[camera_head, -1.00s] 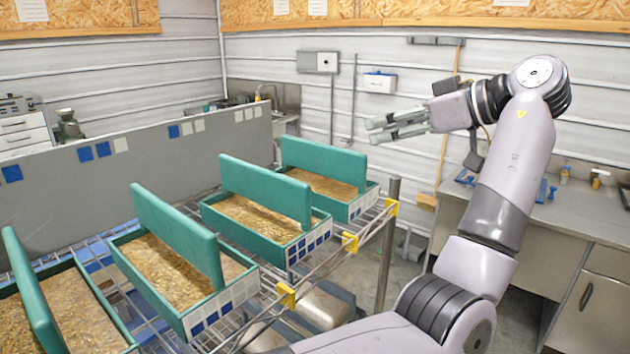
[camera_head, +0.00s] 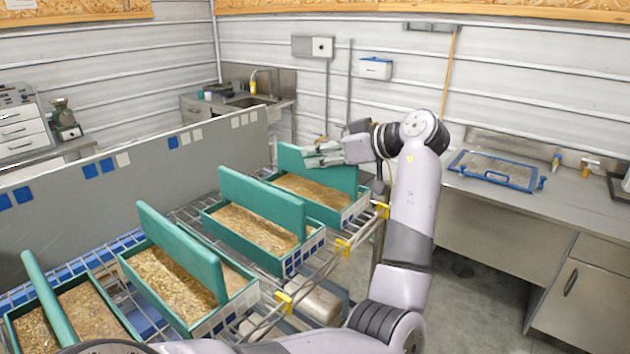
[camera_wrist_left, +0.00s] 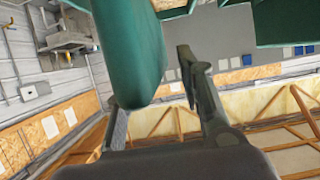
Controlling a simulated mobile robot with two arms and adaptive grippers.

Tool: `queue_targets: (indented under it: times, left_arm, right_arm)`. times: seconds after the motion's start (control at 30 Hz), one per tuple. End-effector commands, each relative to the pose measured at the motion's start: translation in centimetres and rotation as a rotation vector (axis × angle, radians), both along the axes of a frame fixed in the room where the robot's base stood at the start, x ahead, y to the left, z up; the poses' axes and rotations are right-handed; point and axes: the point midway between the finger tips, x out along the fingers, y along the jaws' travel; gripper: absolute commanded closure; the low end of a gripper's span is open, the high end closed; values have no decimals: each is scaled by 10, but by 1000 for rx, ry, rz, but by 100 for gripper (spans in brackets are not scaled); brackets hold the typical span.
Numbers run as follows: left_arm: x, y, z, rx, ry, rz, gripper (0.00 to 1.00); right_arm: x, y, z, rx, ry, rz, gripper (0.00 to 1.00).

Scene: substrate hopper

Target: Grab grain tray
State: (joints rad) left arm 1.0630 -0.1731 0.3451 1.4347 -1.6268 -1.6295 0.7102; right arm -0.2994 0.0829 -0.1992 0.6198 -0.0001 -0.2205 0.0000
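Several green trays filled with grain stand in a row on a wire rack in the head view, each with a tall green upright panel along it. The farthest grain tray (camera_head: 352,214) is near the gripper. The others are the second tray (camera_head: 292,262), the third tray (camera_head: 212,320) and the nearest tray (camera_head: 12,322). My left gripper (camera_head: 322,156) is at the upper part of the farthest tray's panel. In the left wrist view its fingers (camera_wrist_left: 158,102) are apart, with a green panel (camera_wrist_left: 130,45) between them; contact cannot be told. My right gripper is not in view.
A grey board (camera_head: 140,165) with blue and white squares stands behind the rack. Yellow clips (camera_head: 343,247) sit on the rack's front rail. A steel counter (camera_head: 520,204) with a blue-framed tray (camera_head: 497,168) is at the right. A sink (camera_head: 245,102) is at the back.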

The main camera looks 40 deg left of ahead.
Motion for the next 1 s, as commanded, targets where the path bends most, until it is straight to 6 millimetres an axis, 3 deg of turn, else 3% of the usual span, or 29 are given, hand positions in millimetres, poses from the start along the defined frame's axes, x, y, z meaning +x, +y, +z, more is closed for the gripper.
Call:
queue_targets:
  times: [0.03, 0.17, 0.43, 1.0]
  left_arm:
    - [-1, 7, 1, 0, 3, 1, 65]
    - [-2, 18, -5, 1, 1, 1, 65]
    - [-2, 20, -9, 0, 0, -1, 65]
    - [-2, 20, -8, 0, 0, -1, 100]
  right_arm:
    - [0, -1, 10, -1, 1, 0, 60]
    - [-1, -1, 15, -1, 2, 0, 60]
    - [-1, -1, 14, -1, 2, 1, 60]
    - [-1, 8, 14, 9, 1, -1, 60]
